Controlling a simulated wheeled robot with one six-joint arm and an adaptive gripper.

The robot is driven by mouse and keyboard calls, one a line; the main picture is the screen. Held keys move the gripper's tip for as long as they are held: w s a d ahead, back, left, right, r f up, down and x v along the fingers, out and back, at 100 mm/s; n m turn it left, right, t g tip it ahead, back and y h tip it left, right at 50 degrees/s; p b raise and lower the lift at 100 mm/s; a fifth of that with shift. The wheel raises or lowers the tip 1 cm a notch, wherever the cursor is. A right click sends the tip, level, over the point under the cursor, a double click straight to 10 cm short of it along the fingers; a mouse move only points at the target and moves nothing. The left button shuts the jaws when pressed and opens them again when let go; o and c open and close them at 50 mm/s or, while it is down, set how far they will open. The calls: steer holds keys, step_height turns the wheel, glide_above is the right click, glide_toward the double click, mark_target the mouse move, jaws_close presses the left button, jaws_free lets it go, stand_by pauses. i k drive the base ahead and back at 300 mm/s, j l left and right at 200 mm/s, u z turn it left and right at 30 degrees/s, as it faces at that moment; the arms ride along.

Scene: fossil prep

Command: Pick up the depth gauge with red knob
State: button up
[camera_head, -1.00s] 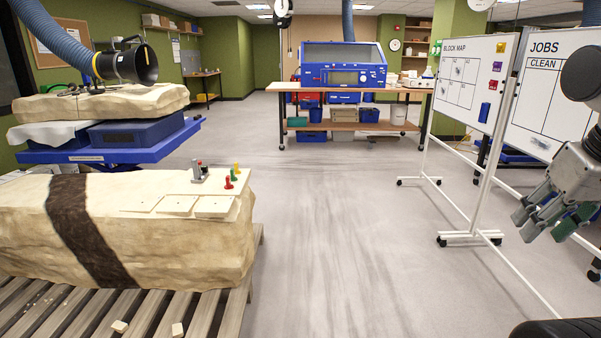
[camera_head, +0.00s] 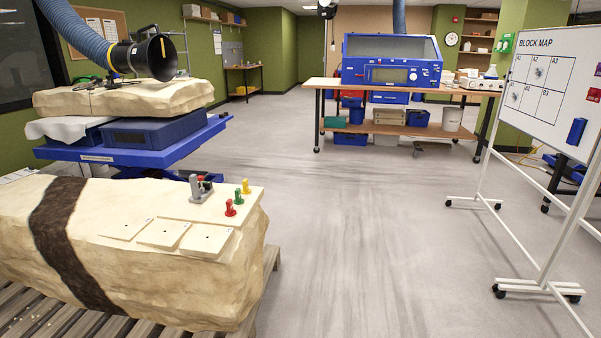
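A small grey upright device with a bit of red at its top (camera_head: 196,188) stands on the pale board (camera_head: 210,203) on top of the big plaster-coloured block (camera_head: 150,272). It looks like the depth gauge with red knob, but it is too small to be sure. Beside it to the right stand a red peg (camera_head: 230,208), a green peg (camera_head: 238,197) and a yellow peg (camera_head: 246,187). My gripper is not in view.
Flat pale tiles (camera_head: 164,234) lie along the block's front top. The block rests on a slatted pallet (camera_head: 268,262). A blue lift table (camera_head: 135,156) stands behind it. A wheeled whiteboard (camera_head: 550,85) stands at right. The grey floor (camera_head: 370,230) between is clear.

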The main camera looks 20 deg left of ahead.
mark_target(200, 194)
steer(key=i+u, duration=0.25)
steer(key=i, duration=0.55)
steer(key=i+u, duration=0.25)
steer(key=i, duration=0.5)
steer(key=i+l+u, duration=0.2)
steer(key=i, duration=0.75)
steer(key=i+u, duration=0.3)
steer(key=u, duration=0.15)
steer(key=i+u, duration=0.55)
steer(key=u, duration=0.35)
steer(key=i+u, duration=0.15)
steer(key=u, duration=0.35)
steer(key=i+u, duration=0.15)
steer(key=u, duration=0.35)
steer(key=i+l+u, duration=0.1)
steer(key=u, duration=0.4)
